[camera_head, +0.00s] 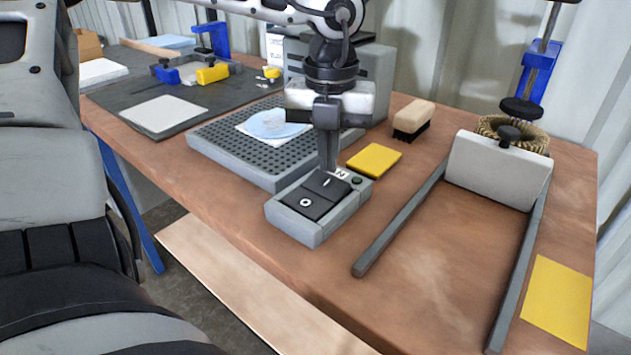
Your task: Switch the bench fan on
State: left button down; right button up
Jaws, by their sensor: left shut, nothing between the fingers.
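The switch box (310,230) is a grey block on the bench with a dark rocker (318,195). The rocker's near end is marked O and its far end carries a line mark. A label showing an N and a small dark round lamp are at the box's far edge. My left gripper (327,168) points straight down, shut and empty, with its tips at the rocker's far, line-marked end. I cannot tell whether they touch it. A grey perforated unit (215,140) stands beside the box, with a pale blue disc on it. My right gripper is not in view.
A yellow pad (374,160) and a brush (412,119) lie just behind the switch box. A grey rail frame with a white block (497,170) stands at the right. A yellow sheet (559,302) lies at the right front. The wooden bench (425,290) is clear within the frame.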

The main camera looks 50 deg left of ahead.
aim_at(328, 182)
pick_arm(q)
jog(key=shift+f+b, duration=1.2)
jog(key=shift+b, duration=0.1)
dwell(0.9)
jog(key=shift+r, duration=0.15)
jog(key=shift+r+p, duration=2.1)
jog(key=shift+r, duration=1.35)
